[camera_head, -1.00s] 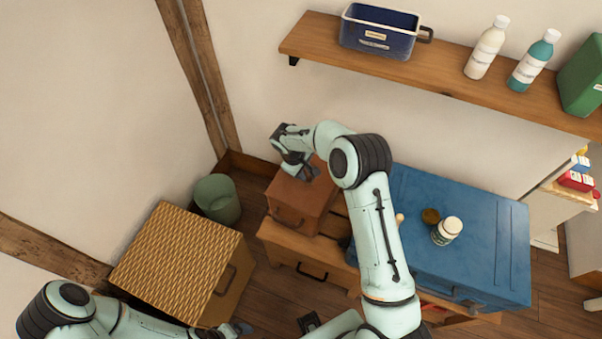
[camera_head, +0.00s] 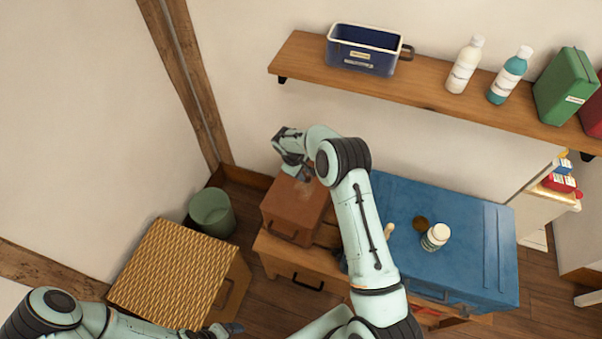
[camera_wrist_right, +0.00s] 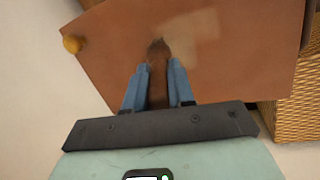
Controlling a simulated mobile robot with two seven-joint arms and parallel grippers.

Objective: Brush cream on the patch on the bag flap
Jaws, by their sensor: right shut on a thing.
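The brown leather bag (camera_head: 292,213) stands on a wooden cabinet. In the right wrist view its flap (camera_wrist_right: 112,72) fills the middle, with a paler patch (camera_wrist_right: 195,42) on it. My right gripper (camera_head: 304,175) is over the bag; its blue fingers (camera_wrist_right: 156,88) are shut on a brown brush (camera_wrist_right: 157,75). The dark bristle tip is at the left edge of the pale patch, and I cannot tell if it presses on the leather. A white jar (camera_head: 436,237) stands on the blue chest. My left gripper (camera_head: 230,328) is low in the head view, its jaws unclear.
A dark round disc (camera_head: 420,223) lies by the jar on the blue chest (camera_head: 470,265). A woven basket (camera_head: 175,275) and a green bin (camera_head: 212,212) stand left of the bag. A shelf (camera_head: 430,100) with a blue tub (camera_head: 362,50) and bottles runs above. A round yellow knob (camera_wrist_right: 73,44) shows beside the flap.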

